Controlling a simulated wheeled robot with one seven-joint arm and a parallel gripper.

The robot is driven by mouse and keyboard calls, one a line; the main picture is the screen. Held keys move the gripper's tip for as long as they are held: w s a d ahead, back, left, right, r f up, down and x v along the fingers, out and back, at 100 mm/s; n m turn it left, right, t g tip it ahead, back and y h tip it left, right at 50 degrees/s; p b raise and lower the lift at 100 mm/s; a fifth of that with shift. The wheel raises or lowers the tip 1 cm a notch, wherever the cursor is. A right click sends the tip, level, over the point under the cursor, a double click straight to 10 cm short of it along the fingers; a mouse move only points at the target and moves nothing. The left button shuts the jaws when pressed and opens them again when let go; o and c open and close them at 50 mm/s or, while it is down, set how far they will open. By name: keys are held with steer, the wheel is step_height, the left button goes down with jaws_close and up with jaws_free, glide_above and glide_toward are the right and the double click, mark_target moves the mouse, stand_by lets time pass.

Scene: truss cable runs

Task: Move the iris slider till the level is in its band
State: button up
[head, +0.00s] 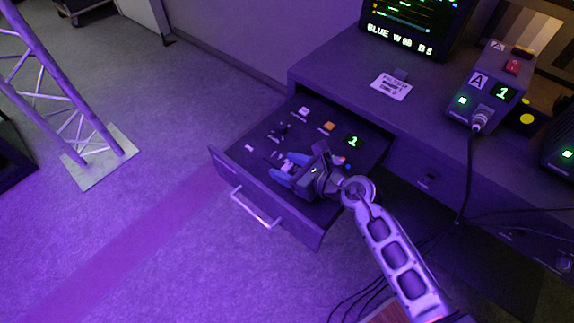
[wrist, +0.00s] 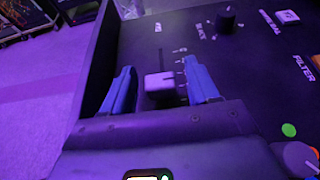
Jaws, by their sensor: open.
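The iris slider's pale, blocky cap (wrist: 160,84) sits on a dark slot in the panel in the wrist view, with short scale marks to its right. I cannot read an iris label on it. My gripper (wrist: 158,70) is open, with one blue finger on each side of the cap and a gap on both sides. In the head view my gripper (head: 284,167) is low over the drawer panel (head: 243,155) and hides part of it. The monitor (head: 412,22) shows coloured level bars and a text line; the band is too small to judge.
A black knob (wrist: 226,18), a pale button (wrist: 287,17), a green button (wrist: 289,130) and a round knob (wrist: 298,158) are near the gripper. The drawer handle (head: 255,208) sticks out in front. A control box (head: 487,86) with a cable stands on the desk.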

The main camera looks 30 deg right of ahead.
steer(key=v, duration=0.7)
steer(key=shift+s+r, duration=0.1)
steer(key=shift+s, duration=0.1)
steer(key=s+a+r+n+h, duration=0.1)
steer(key=s+r+n, duration=0.5)
steer(key=s+n, duration=0.4)
steer(key=s+a+r+n+t+h, duration=0.1)
steer(key=s+r+n, duration=0.4)
steer(key=s+n, duration=0.5)
steer(key=s+a+r+n+h, duration=0.1)
steer(key=s+r+n+h, duration=0.1)
steer(key=s+r+n, duration=0.4)
steer(key=s+n, duration=0.4)
steer(key=n, duration=0.2)
steer(key=shift+a+r+t, duration=0.3)
steer(key=shift+r+t, duration=0.05)
steer(key=shift+t, duration=0.05)
steer(key=shift+c, duration=0.4)
